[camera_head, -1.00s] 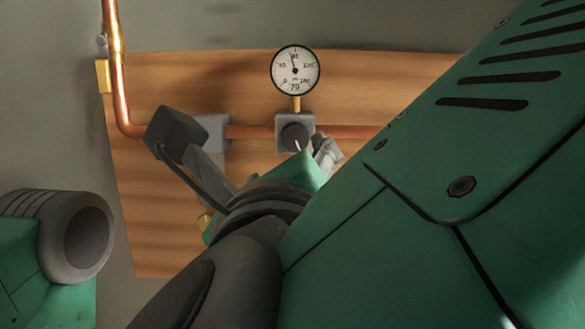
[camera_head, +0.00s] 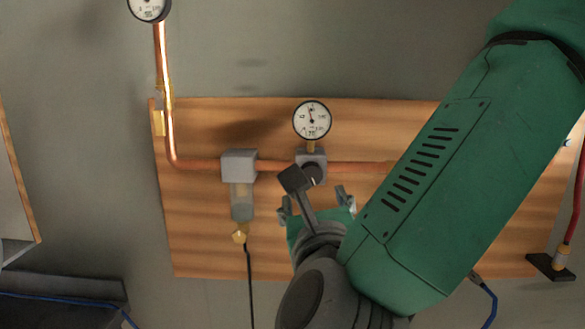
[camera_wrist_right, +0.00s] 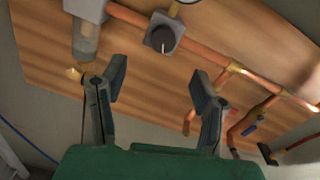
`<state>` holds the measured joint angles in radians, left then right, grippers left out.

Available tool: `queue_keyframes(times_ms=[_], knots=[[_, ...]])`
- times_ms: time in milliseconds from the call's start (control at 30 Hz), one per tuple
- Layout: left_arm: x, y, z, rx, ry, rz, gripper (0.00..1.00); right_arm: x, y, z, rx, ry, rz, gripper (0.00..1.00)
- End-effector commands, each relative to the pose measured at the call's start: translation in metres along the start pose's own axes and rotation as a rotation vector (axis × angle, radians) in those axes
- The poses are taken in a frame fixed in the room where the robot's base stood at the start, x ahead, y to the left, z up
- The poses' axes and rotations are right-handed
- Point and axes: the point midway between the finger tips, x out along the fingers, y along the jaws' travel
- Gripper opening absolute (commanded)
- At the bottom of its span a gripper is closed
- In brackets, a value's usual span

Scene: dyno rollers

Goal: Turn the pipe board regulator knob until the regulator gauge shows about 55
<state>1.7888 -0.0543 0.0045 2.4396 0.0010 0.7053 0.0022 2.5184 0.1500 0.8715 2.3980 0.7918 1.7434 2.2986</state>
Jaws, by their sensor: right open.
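The regulator gauge (camera_head: 312,120) is a round white dial with a black rim on the wooden pipe board. Its needle points nearly straight up, slightly left; the number is too small to read. Below it is the grey regulator block with the dark round knob (camera_head: 314,173), partly covered by my wrist camera. In the right wrist view the whole knob (camera_wrist_right: 160,38) shows, its white mark pointing down. My right gripper (camera_head: 313,200) is open below the knob; in the wrist view its empty fingers (camera_wrist_right: 160,84) spread below the knob, apart from it. My left gripper is not in view.
A copper pipe (camera_head: 200,164) runs across the board. A grey filter block with a clear bowl (camera_head: 242,200) stands left of the regulator. Another gauge (camera_head: 149,6) is at the top left. Branch pipes with valves (camera_wrist_right: 235,112) sit right of my fingers in the wrist view.

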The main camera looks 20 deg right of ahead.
Motion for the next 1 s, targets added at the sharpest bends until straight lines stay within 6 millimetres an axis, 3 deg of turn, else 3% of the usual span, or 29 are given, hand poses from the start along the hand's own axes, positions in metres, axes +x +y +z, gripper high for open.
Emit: queue_keyframes(times_ms=[300, 500, 967, 1000], knots=[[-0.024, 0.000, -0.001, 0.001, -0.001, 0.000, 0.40, 0.065, 0.004, 0.006, -0.005, -0.004, -0.004, 0.56], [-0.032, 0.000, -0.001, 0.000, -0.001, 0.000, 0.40, 0.094, 0.007, 0.006, -0.007, -0.005, -0.001, 0.56], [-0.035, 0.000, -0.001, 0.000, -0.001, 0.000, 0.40, 0.107, 0.002, 0.003, -0.002, -0.004, 0.001, 0.56], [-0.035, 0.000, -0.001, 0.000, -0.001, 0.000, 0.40, 0.108, 0.002, 0.003, -0.002, -0.004, 0.001, 0.42]])
